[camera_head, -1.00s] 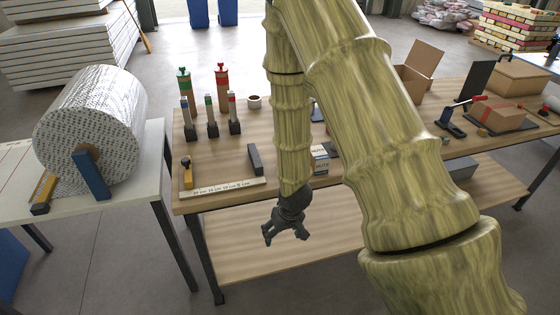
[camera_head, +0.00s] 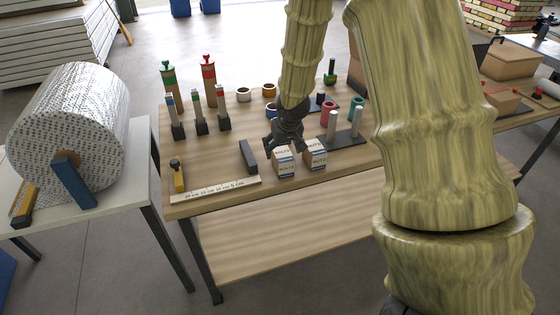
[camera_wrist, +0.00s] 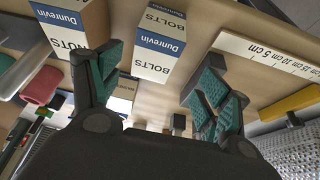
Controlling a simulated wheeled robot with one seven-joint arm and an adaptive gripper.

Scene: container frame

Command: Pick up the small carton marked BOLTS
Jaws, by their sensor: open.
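The small BOLTS carton (camera_wrist: 158,45), white with a blue Dunrevin band, shows clearly in the wrist view, between the directions of my two fingers. My gripper (camera_head: 286,148) is open and empty, close to the BOLTS carton. Its green-padded fingers (camera_wrist: 160,75) spread wide; I see no contact.
A dark bar (camera_head: 248,156) lies left of the cartons, with a ruler strip (camera_head: 215,190) near the bench's front edge. Upright posts on a dark base (camera_head: 344,141) and coloured rolls (camera_head: 328,111) stand to the right.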

